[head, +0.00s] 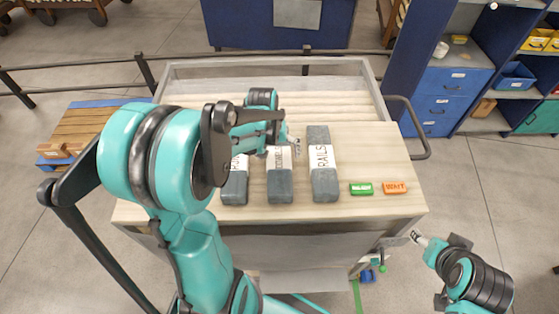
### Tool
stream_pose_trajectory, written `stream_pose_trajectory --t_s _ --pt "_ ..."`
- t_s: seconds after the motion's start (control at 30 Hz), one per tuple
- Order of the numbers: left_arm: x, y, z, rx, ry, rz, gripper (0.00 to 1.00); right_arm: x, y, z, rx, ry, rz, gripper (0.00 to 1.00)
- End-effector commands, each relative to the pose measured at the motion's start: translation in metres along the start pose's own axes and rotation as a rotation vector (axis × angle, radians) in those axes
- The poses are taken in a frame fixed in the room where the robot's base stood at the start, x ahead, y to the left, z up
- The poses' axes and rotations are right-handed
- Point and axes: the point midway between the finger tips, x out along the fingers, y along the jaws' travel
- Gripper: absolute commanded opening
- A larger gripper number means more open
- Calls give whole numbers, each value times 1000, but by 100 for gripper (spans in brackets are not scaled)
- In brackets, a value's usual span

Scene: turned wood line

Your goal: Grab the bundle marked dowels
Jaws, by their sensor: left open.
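Three grey bundles with white paper bands lie side by side on the wooden top of a cart. The right bundle (324,180) reads "RAILS". The middle bundle (280,190) has a band partly hidden by my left gripper, and I cannot read its word fully. The left bundle (235,188) shows only a few letters, the rest hidden by my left arm. My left gripper (294,146) is open over the upper end of the middle bundle; whether it touches is unclear. My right gripper (417,238) is off the cart's front right corner, apart from the bundles; its jaws are too small to judge.
A green block (361,188) and an orange block marked "WAIT" (395,187) lie right of the bundles. The cart (170,82) has raised side rails and a dark handle (417,130). A pallet (90,133) stands left, blue drawers (445,90) right.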

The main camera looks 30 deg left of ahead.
Motion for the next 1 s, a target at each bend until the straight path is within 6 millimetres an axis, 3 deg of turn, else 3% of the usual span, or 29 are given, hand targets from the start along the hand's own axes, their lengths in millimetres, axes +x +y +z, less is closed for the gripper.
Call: stream_pose_trajectory --t_s 0.1,0.33,0.6,0.63,0.93,1.0 --pt "9 0 0 1 0 0 94 0 0 1 0 0 0 56" --pt "10 0 1 1 0 0 92 0 0 0 0 0 0 56" --pt "10 0 1 1 0 0 21 0 0 0 0 0 0 56" --pt "10 0 1 1 0 0 17 0 0 0 0 0 0 56" --pt "7 0 0 1 0 0 16 0 0 0 0 0 0 56" --pt "4 1 0 1 0 0 10 0 0 0 0 0 0 56"
